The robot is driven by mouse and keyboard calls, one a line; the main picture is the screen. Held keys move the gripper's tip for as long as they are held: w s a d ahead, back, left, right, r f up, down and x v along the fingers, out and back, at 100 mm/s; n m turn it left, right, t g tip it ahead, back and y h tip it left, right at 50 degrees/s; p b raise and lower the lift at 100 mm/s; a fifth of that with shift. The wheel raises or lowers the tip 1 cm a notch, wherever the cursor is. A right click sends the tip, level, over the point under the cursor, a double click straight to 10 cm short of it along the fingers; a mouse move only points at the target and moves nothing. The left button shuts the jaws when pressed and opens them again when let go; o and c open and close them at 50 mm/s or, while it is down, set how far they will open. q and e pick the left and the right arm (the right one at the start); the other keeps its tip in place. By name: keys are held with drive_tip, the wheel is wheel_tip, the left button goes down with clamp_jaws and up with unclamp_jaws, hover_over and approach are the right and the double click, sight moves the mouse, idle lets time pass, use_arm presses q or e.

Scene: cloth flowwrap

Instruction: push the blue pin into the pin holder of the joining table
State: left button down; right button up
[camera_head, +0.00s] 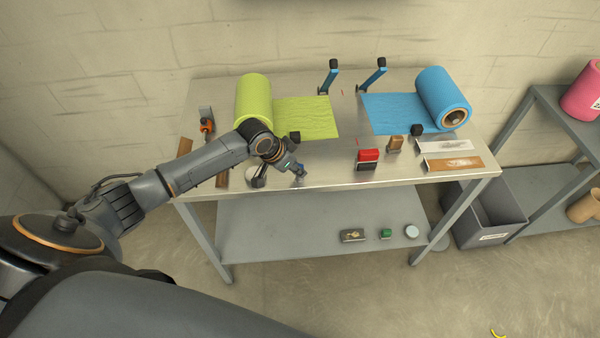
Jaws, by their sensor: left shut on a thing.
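The joining table (345,178) is a metal table with a grey top and a lower shelf. My left gripper (299,179) is low over its front edge, left of centre, pointing down. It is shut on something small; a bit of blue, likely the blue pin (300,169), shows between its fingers. Most of the pin is hidden by the gripper. I cannot make out the pin holder. My right gripper is not in view.
A green roll (253,99) and a blue roll (442,97) lie on the table with film spread inward. Two blue levers (331,80) stand at the back. A grey bin (490,218) stands at right.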

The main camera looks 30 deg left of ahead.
use_arm(q)
drive_tip(key=c, duration=1.2)
unclamp_jaws()
drive_tip(key=v, duration=1.2)
